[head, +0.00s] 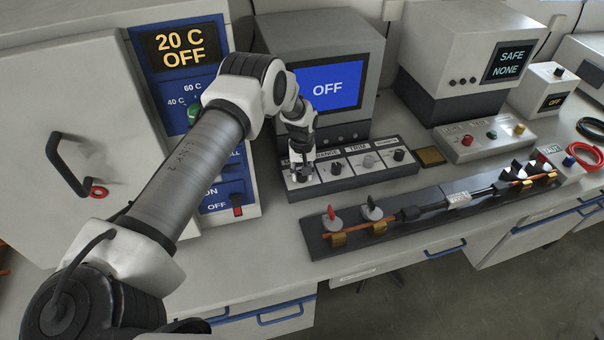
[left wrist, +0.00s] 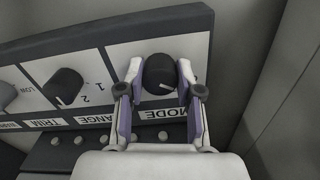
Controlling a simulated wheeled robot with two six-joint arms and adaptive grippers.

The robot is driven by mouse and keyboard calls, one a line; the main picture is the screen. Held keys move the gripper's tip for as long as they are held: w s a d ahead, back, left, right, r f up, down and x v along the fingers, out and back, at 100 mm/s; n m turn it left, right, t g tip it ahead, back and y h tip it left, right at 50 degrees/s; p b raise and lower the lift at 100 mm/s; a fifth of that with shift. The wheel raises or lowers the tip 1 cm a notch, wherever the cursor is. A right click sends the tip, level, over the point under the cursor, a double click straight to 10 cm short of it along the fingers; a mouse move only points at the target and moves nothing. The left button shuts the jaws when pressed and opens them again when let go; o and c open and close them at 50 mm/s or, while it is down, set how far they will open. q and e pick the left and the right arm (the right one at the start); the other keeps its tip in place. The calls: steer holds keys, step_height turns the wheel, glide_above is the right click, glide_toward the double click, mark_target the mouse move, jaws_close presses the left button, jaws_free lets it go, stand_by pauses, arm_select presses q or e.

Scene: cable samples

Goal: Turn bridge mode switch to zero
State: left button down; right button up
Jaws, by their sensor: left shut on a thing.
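The bridge mode switch is a black round knob (left wrist: 160,74) above the MODE label, on the white panel of a dark control box (head: 352,183). My left gripper (head: 302,172) reaches down over the left end of this box. In the left wrist view the left gripper (left wrist: 158,82) has one finger on each side of the mode knob, shut on it. The knob's pointer mark and its scale are hidden. The bridge display (head: 328,88) behind the box reads OFF on blue. My right gripper is not in view.
The range knob (head: 336,168) stands beside the mode knob, with the trim knob (head: 368,162) and another knob (head: 399,155) further right. A cable sample fixture (head: 425,208) with clamps lies in front. A temperature cabinet (head: 95,140) stands at left.

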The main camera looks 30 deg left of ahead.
arm_select(q)
steer(key=shift+f+m+b, duration=0.3)
steer(key=shift+m+b, duration=0.9)
steer(key=shift+b, duration=0.05)
steer(key=m+b, duration=0.2)
steer(key=shift+m, duration=0.3)
steer(key=m+b, duration=0.2)
steer(key=m, duration=0.1)
steer(key=shift+r, duration=0.1)
steer(key=shift+s+r+m+b, duration=0.1)
steer(key=shift+m+b, duration=0.75)
steer(key=shift+m, duration=0.85)
steer(key=c, duration=0.8)
jaws_free()
steer(key=shift+o, duration=0.2)
steer(key=shift+a, duration=0.1)
steer(key=shift+r, duration=0.1)
